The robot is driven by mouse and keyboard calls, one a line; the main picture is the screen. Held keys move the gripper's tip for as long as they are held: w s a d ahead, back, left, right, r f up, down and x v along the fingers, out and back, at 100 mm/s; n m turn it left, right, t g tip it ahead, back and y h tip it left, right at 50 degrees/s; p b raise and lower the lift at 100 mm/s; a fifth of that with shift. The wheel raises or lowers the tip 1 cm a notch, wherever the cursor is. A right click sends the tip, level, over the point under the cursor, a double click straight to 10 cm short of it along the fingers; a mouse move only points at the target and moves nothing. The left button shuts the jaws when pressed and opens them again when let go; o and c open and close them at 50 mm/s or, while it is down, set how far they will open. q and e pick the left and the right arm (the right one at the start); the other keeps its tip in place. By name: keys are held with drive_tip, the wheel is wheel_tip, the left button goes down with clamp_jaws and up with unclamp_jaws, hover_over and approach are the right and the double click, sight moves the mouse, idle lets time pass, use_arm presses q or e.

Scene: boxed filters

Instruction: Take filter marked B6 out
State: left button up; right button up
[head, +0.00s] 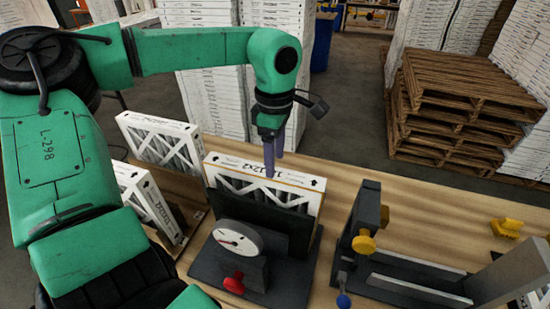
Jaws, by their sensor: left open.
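A white-framed pleated filter (306,191) stands upright in a dark fixture (215,268) at the middle of the table. Its top edge carries partly readable print; I cannot make out a B6 mark. Two more white-framed filters stand to the left, one at the back (133,125) and one nearer (134,184); no B6 is readable on them. My left gripper (271,170) points down, open, at the top edge of the middle filter. I cannot tell whether its fingers touch the frame. My right gripper is out of view.
A round gauge (238,238) and a red knob (234,284) sit on the fixture's front. A second dark fixture (363,215) with a yellow knob and pale rails stands right. A yellow object (506,227) lies farther right. Wooden pallets (455,110) and stacked boxes stand behind.

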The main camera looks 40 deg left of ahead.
use_arm(q)
drive_tip(key=o, duration=0.5)
drive_tip(key=shift+r, duration=0.1)
drive_tip(key=shift+o, duration=0.2)
drive_tip(key=shift+r+b, duration=0.3)
drive_tip(key=shift+r, duration=0.05)
wheel_tip(320, 180, up, 14)
drive_tip(key=b, duration=0.2)
